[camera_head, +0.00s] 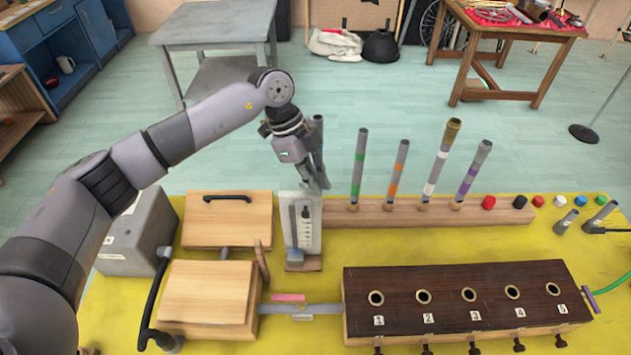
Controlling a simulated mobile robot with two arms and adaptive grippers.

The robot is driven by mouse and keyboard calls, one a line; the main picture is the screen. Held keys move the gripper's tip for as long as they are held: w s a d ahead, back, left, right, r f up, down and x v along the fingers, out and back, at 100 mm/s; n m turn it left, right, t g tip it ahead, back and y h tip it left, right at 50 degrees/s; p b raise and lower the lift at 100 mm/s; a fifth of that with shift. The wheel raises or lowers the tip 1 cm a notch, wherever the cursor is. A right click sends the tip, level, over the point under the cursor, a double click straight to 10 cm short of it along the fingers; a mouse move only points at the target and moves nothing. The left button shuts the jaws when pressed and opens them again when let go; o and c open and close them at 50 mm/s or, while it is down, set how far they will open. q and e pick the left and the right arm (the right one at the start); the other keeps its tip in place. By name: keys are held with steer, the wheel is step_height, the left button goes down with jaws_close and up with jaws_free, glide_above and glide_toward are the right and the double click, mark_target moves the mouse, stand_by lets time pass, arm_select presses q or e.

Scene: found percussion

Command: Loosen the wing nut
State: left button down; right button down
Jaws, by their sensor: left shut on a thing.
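My left gripper (318,182) points down above the back left of the yellow table. It is shut on what looks like a grey tube (318,128), upright beside the fingers; the grip itself is partly hidden. A dark-topped wooden box (455,279) with several round holes numbered along the front stands at the front right. Small dark knobs, perhaps the wing nuts, show below the numbers, such as one under hole 1 (378,350) and one under hole 5 (560,341). They are too small to tell how tight they are. My left gripper is well behind them. My right gripper is not in view.
Several banded tubes, such as the green-banded one (359,160), stand in a wooden rack (490,216). A white gauge stand (302,232) is just below my gripper. Wooden blocks (208,295) and a grey box (138,238) fill the left.

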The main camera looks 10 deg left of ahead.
arm_select(q)
steer(key=shift+s+n+p, duration=0.1)
steer(key=shift+n+p, duration=0.2)
steer(key=c, duration=2.2)
jaws_free()
steer(key=shift+n+p, duration=0.3)
steer(key=shift+n, duration=0.1)
steer(key=o, duration=0.4)
steer(key=shift+s, duration=0.1)
steer(key=shift+o, duration=0.7)
